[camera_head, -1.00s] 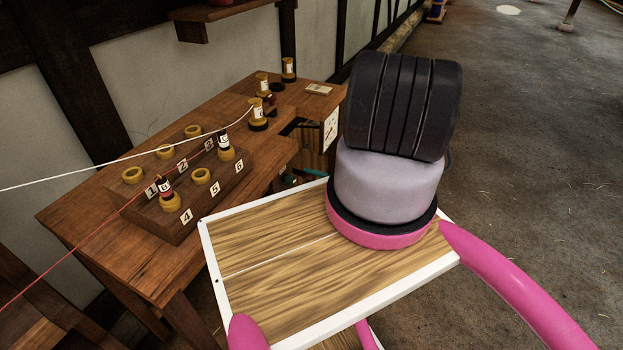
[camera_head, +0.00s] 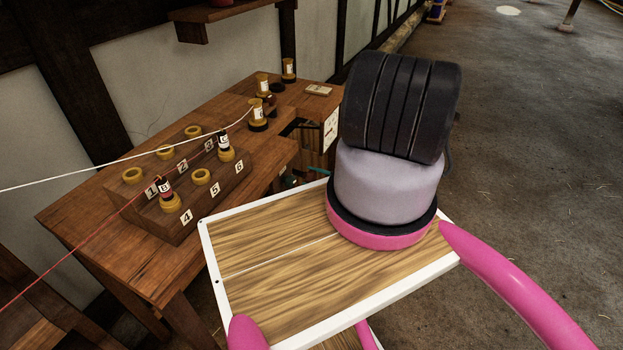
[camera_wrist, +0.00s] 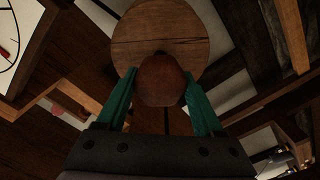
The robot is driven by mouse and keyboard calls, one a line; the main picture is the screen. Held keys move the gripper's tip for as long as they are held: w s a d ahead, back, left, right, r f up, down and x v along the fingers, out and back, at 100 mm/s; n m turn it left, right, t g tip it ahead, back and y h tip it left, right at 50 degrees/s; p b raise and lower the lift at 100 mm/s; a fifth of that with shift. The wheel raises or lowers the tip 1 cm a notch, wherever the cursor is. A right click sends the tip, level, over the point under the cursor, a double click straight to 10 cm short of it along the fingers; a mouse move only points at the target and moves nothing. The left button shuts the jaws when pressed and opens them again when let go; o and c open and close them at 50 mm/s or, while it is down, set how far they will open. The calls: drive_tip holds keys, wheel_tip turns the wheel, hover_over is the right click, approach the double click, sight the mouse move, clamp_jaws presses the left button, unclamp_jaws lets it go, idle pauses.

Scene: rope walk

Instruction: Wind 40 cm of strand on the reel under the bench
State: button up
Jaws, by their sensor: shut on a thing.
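In the wrist view, the two green fingers of my gripper (camera_wrist: 161,90) are closed on a round brown knob (camera_wrist: 163,82), one finger on each side. Behind the knob is a round wooden disc (camera_wrist: 150,30), the face of the reel. The knob hides part of the disc. In the head view, only a bit of green from my gripper (camera_head: 318,172) shows under the bench (camera_head: 105,222). My own body hides the rest, and the reel cannot be made out there. A white strand (camera_head: 110,172) and a red strand (camera_head: 75,247) run from the bench to the left.
A wooden block (camera_head: 190,222) with numbered yellow rings stands on the bench and holds bobbins marked B (camera_head: 165,187) and C (camera_head: 223,143). Several more bobbins stand behind it. A white card (camera_head: 330,130) hangs on the bench end. The floor on the right (camera_head: 540,180) is clear.

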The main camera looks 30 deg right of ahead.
drive_tip(key=m, duration=0.4)
drive_tip(key=shift+d+m, duration=0.1)
drive_tip(key=shift+m, duration=0.3)
drive_tip(key=m, duration=0.3)
drive_tip(key=shift+m, duration=0.3)
drive_tip(key=m, duration=0.8)
drive_tip(key=shift+d+f, duration=0.1)
drive_tip(key=m, duration=0.4)
drive_tip(key=shift+m, duration=0.3)
drive_tip(key=m, duration=0.3)
drive_tip(key=shift+m, duration=0.4)
drive_tip(key=m, duration=0.3)
drive_tip(key=shift+f, duration=0.15)
drive_tip(key=shift+m, duration=2.1)
